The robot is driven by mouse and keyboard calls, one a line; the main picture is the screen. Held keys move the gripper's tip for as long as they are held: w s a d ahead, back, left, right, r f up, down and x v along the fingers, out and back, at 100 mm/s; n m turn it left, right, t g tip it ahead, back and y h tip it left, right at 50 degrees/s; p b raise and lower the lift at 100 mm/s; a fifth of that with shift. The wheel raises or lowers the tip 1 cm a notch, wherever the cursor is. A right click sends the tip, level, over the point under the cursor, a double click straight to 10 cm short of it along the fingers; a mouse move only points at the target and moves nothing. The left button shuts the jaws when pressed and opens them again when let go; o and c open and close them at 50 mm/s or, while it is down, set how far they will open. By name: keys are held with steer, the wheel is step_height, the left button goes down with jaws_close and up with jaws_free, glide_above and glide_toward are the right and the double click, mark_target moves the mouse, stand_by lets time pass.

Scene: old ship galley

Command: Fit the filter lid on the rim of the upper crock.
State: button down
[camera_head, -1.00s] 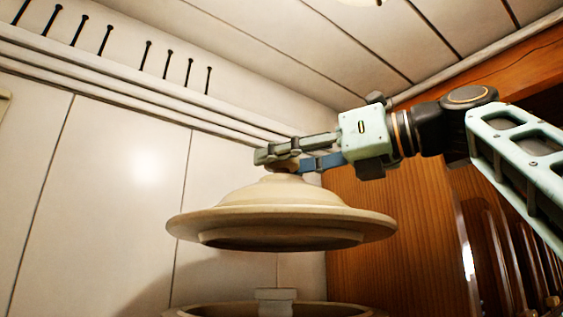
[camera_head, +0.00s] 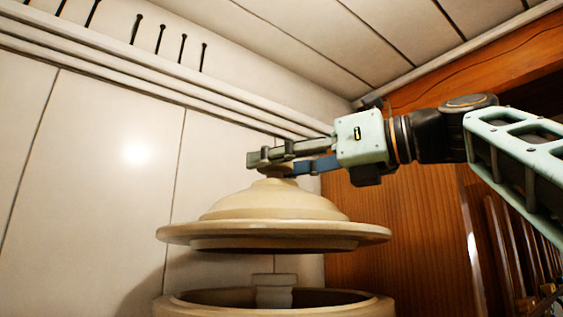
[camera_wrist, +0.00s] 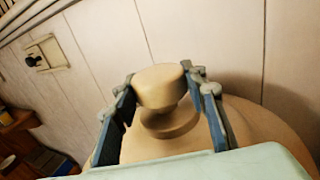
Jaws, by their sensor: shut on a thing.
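The filter lid (camera_head: 275,215) is a cream, domed disc with a wide flange and a round knob. My gripper (camera_head: 268,160) is shut on its knob and holds the lid roughly level in the air. In the wrist view the knob (camera_wrist: 160,88) sits between both fingers of my gripper (camera_wrist: 168,98). The upper crock (camera_head: 180,306) stands below the lid, apart from it by a visible gap, and only its top shows. The lid is slightly left of centred over the crock in the head view. A pale filter piece (camera_head: 273,291) stands up inside the crock's mouth.
A white panelled wall (camera_head: 90,170) lies behind the crock. A brown wooden panel (camera_head: 400,230) stands to the right, with a wooden rack (camera_head: 515,250) beside it. In the wrist view a wall fitting (camera_wrist: 47,54) and shelf items are at the left.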

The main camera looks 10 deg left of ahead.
mark_target(281, 182)
steer(key=shift+s+f+b, duration=0.1)
steer(key=shift+f+b, duration=0.4)
steer(key=shift+f, duration=1)
steer(key=shift+f+b, duration=0.85)
steer(key=shift+f, duration=0.25)
steer(key=shift+f+b, duration=0.7)
steer(key=shift+f, duration=0.25)
